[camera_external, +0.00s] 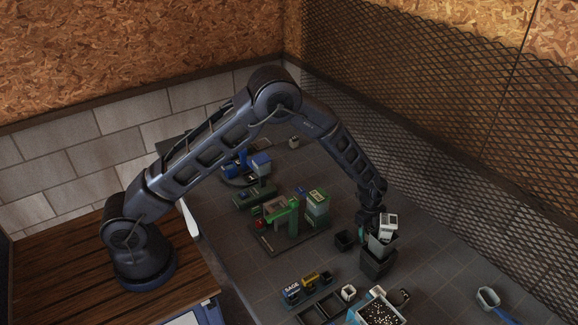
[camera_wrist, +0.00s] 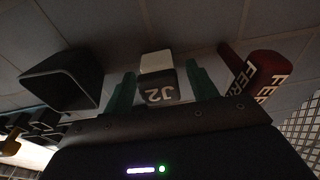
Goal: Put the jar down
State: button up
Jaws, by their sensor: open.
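The jar (camera_wrist: 160,92), dark with a pale top and the mark "J2", shows upside down in the wrist view. It sits between the two green fingers of my gripper (camera_wrist: 163,80), which is open, with a finger on each side. In the external view my gripper (camera_external: 370,218) is low at the right of the bench, by a white-topped item (camera_external: 388,222) and a stack of dark square pots (camera_external: 377,263). I cannot make out the jar there, nor tell what it rests on.
A dark square pot (camera_wrist: 65,78) is left of the jar in the wrist view; red lettered containers (camera_wrist: 266,78) are right. In the external view, a small black pot (camera_external: 344,240), a green machine (camera_external: 284,210) and a bead-filled tray (camera_external: 358,316) are nearby. The bench farther right is mostly clear.

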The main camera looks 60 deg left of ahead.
jog(key=s+a+r+n, duration=0.1)
jog(key=s+a+r, duration=0.2)
jog(key=r, duration=0.6)
jog(key=s+a+r+n+t, duration=0.1)
jog(key=s+a+r+n, duration=0.15)
jog(key=r, duration=0.75)
jog(key=s+a+r+n, duration=0.15)
jog(key=a+r, duration=0.25)
jog(key=r, duration=0.5)
jog(key=s+a+r+n+t, duration=0.1)
jog(key=s+a+r+n, duration=0.45)
jog(key=s+r, duration=0.7)
jog(key=s+a+r+n+t, duration=0.1)
jog(key=s+a+n, duration=0.2)
jog(key=s, duration=1.1)
jog(key=s+a+r+n+t+y, duration=0.1)
jog(key=s+a+n, duration=0.3)
jog(key=s, duration=1.1)
jog(key=shift+s+a+r+t+y, duration=0.3)
jog(key=shift+a+r, duration=0.05)
jog(key=shift+a, duration=1.35)
jog(key=shift+n, duration=0.25)
